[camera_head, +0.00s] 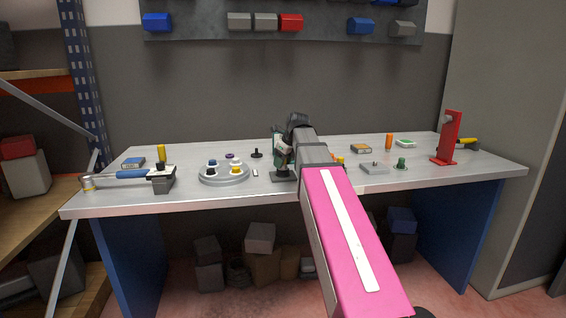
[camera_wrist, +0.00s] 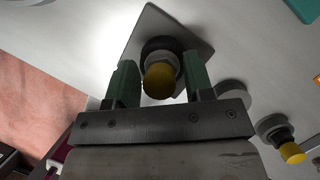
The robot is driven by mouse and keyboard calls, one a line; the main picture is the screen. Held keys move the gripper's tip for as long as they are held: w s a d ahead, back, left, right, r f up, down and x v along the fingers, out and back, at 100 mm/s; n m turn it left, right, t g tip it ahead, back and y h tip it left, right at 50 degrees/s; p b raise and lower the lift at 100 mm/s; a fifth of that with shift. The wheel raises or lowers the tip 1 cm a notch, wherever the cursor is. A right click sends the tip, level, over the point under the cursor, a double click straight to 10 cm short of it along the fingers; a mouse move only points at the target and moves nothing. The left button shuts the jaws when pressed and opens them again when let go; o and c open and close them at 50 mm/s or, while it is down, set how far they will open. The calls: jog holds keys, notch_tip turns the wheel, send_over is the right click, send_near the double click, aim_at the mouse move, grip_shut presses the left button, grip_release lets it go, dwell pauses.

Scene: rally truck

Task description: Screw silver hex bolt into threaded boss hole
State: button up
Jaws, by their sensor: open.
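My gripper (camera_wrist: 158,82) is open, its green fingers on either side of a yellow-tipped part with a grey collar (camera_wrist: 160,78). The part stands on a grey square plate (camera_wrist: 196,38); I cannot tell whether the fingers touch it. In the head view my gripper (camera_head: 281,148) is low over a dark base (camera_head: 284,177) at mid-bench, partly hidden by my arm. I cannot single out the silver hex bolt for sure. A grey plate with a small raised stud (camera_head: 374,169) lies to the right; I cannot tell whether it bears the threaded boss hole.
A round tray with coloured pegs (camera_head: 224,179), a clamp with a blue handle (camera_head: 133,174) and a small pale block (camera_head: 255,173) are left. A green knob (camera_head: 401,163) and a red stand (camera_head: 449,140) are right. Another yellow-tipped part (camera_wrist: 291,152) shows in the wrist view.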

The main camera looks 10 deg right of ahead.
jog(key=shift+n, duration=0.5)
jog(key=shift+n+g+y, duration=0.4)
jog(key=shift+n, duration=0.5)
jog(key=shift+n+g, duration=0.3)
jog(key=shift+n, duration=0.6)
jog(key=shift+n+g+y, duration=0.3)
jog(key=shift+n, duration=0.5)
jog(key=shift+c, duration=0.3)
